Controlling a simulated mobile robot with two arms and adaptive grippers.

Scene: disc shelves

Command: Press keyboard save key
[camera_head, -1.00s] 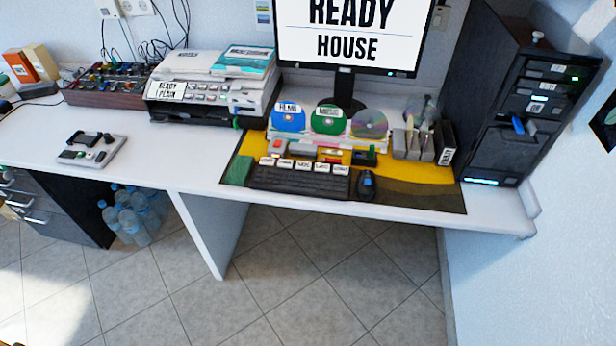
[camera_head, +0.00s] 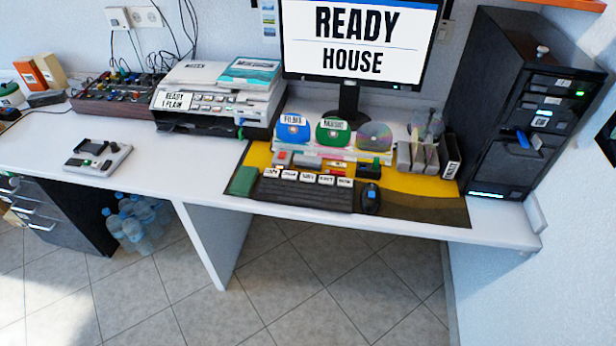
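The black keyboard (camera_head: 302,193) lies on the yellow and dark desk mat (camera_head: 415,185), near the front edge of the white desk. A row of several white labelled keys (camera_head: 308,177) runs along its back edge. The labels are too small to read surely, so I cannot tell for certain which is the save key. The monitor (camera_head: 362,42) behind it reads "READY" and "HOUSE". Neither of my grippers shows in the head view.
A mouse (camera_head: 371,199) lies right of the keyboard. Labelled discs (camera_head: 335,132) stand behind it. A printer (camera_head: 215,100) is to the left, a black computer tower (camera_head: 518,110) to the right. A small grey device (camera_head: 97,157) sits far left. Floor before the desk is clear.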

